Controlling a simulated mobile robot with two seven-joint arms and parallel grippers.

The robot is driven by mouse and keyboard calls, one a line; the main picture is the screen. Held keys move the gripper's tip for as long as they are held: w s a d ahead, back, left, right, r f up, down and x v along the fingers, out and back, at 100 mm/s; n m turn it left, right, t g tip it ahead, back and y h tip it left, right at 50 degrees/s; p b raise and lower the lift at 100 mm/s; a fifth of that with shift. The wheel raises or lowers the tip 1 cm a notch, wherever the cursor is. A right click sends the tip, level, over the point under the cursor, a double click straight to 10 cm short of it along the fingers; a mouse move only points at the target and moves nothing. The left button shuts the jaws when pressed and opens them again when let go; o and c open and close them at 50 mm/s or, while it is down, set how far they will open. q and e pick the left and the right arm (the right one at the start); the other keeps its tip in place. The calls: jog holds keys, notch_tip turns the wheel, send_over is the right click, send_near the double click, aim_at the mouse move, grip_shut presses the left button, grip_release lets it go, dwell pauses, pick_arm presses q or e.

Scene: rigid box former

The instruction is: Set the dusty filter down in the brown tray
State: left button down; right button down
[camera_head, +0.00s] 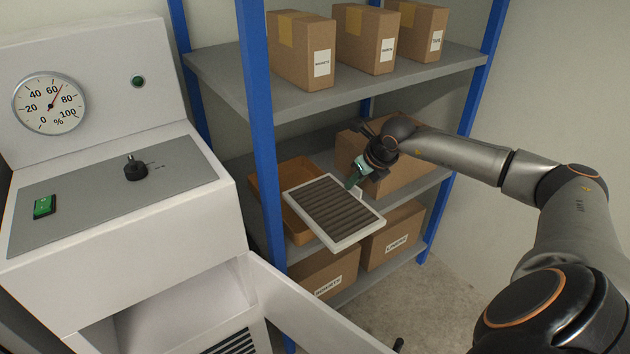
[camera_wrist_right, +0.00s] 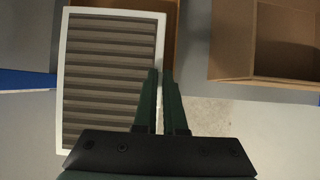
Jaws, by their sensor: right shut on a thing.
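The dusty filter (camera_head: 333,212) has a white frame and brown-grey pleats. My right gripper (camera_head: 354,182) is shut on the filter's right edge, and its green fingers (camera_wrist_right: 160,100) pinch the white frame in the right wrist view, where the filter (camera_wrist_right: 110,80) fills the left half. The brown tray (camera_head: 292,222) rests on the middle shelf. The filter is in front of the tray and hides much of it; its near part sticks out past the shelf edge. I cannot tell whether the filter touches the tray. My left gripper is not in view.
An open cardboard box (camera_head: 420,172) is right of the tray, behind my gripper. The upper shelf (camera_head: 330,80) with several boxes is above. A white machine (camera_head: 120,230) with an open door (camera_head: 310,310) is at left.

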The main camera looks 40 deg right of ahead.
jog(key=w+d+b, duration=0.1)
jog(key=w+b, duration=0.2)
jog(key=w, duration=1.1)
jog(key=f+b, duration=0.1)
jog(key=f, duration=0.1)
jog(key=f+b, duration=0.1)
jog(key=f, duration=0.2)
jog(key=f+b, duration=0.1)
jog(key=f, duration=0.1)
jog(key=shift+d+f, duration=0.15)
jog(key=shift+d, duration=0.1)
jog(key=c, duration=1.3)
grip_release()
